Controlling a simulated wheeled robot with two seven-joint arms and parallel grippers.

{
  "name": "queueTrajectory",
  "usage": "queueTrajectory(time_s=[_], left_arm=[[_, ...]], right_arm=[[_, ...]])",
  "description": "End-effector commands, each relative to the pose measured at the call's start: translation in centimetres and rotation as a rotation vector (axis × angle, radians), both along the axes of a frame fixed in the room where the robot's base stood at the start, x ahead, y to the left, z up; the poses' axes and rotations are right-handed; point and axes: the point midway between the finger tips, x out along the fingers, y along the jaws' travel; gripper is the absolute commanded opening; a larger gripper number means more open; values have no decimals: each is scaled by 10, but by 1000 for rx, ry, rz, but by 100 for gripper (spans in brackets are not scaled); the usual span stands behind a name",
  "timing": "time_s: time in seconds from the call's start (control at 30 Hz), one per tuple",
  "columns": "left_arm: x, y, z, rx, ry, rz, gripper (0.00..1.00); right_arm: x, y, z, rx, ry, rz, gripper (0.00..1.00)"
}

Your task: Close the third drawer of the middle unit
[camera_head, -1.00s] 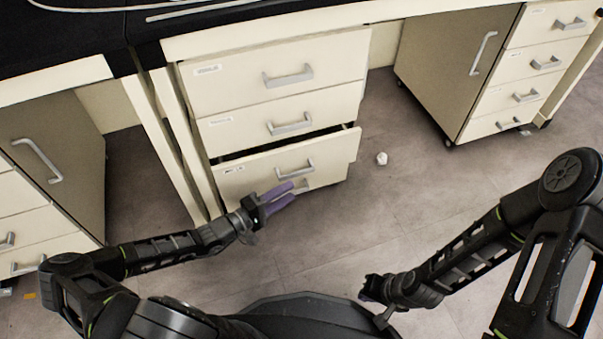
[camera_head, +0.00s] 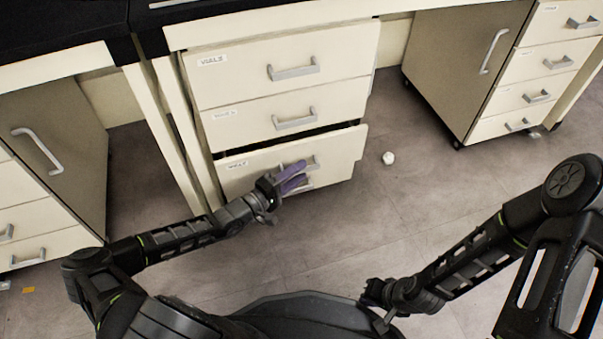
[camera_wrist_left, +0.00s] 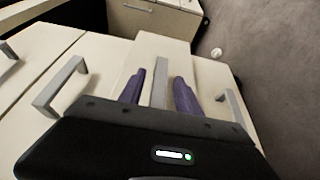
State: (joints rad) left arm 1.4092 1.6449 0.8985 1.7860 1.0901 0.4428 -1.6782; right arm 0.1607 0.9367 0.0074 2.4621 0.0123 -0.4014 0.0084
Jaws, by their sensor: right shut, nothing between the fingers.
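The middle unit (camera_head: 275,80) has cream drawers with grey handles. Its third drawer (camera_head: 343,152) stands partly open, with a dark gap above its front. My left gripper (camera_head: 294,178) is at this drawer's front, over its handle. In the left wrist view, its two purple fingers (camera_wrist_left: 160,92) are spread on either side of the third drawer's grey handle (camera_wrist_left: 160,72), with gaps visible. Whether a finger touches the handle or front cannot be told. My right gripper (camera_head: 368,292) is shut and empty, low over the floor, away from the unit.
A small white round object (camera_head: 388,158) lies on the floor right of the open drawer. Other drawer units stand at the left (camera_head: 55,150) and right (camera_head: 465,60). A black worktop (camera_head: 60,35) is above. The floor before the unit is clear.

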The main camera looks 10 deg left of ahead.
Motion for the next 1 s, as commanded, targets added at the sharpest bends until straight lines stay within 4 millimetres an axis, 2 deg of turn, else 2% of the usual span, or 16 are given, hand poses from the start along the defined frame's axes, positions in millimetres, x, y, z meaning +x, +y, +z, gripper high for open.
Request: queueTrajectory(time_s=[0.13,0.43,0.9,1.0], left_arm=[[10,-7,-1,0,0,0,40],[12,-8,0,1,1,0,39],[11,-8,0,1,1,0,1],[11,-8,0,1,1,0,0]], right_arm=[[1,0,-5,1,-1,-1,0],[1,0,-4,2,-1,-1,0],[1,0,-4,1,-1,-1,0],[1,0,-4,1,-1,0,0]])
